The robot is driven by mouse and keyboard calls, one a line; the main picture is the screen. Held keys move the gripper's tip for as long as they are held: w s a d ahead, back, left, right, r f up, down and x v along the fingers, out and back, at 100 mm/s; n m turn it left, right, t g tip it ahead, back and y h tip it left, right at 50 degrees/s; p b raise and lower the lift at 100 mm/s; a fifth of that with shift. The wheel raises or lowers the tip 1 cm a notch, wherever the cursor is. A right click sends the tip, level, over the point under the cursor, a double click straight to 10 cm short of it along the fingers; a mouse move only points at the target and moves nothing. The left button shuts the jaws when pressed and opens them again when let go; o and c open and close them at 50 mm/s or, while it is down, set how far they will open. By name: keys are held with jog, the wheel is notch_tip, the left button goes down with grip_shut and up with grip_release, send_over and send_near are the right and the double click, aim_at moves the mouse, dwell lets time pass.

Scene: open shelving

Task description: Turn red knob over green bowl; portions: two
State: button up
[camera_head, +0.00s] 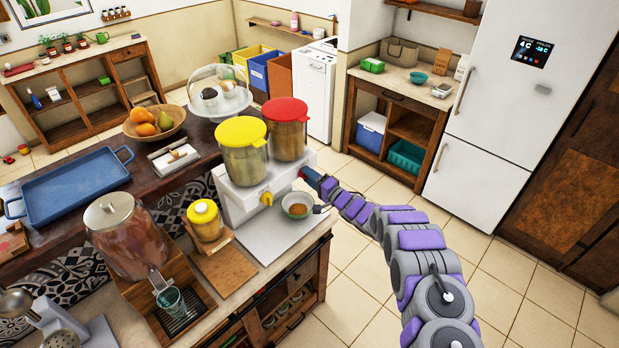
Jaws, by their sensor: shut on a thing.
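A cereal dispenser has two clear containers, one with a yellow lid (240,133) and one with a red lid (286,108), on a white base (236,205). A yellow knob (266,198) shows on its front. My gripper (307,175) comes in from the right at the red-lidded side and is shut on the red knob (302,173), which is mostly hidden by it. I cannot tell how far the knob is turned.
A juice dispenser (127,235) with a glass (171,302) and a yellow-lidded jar (206,220) stand on the counter to the left. A blue tray (75,187) and a fruit bowl (172,128) are behind. The tiled floor on the right is clear.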

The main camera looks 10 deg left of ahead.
jog(key=shift+w+d, duration=0.15)
jog(key=shift+d, duration=0.1)
jog(key=o, duration=0.9)
jog(key=shift+w+f, duration=0.15)
jog(key=shift+o, duration=0.7)
jog(key=shift+a, duration=0.1)
jog(key=b+v, duration=0.1)
jog(key=v, duration=1.6)
jog(key=shift+s+d, duration=0.25)
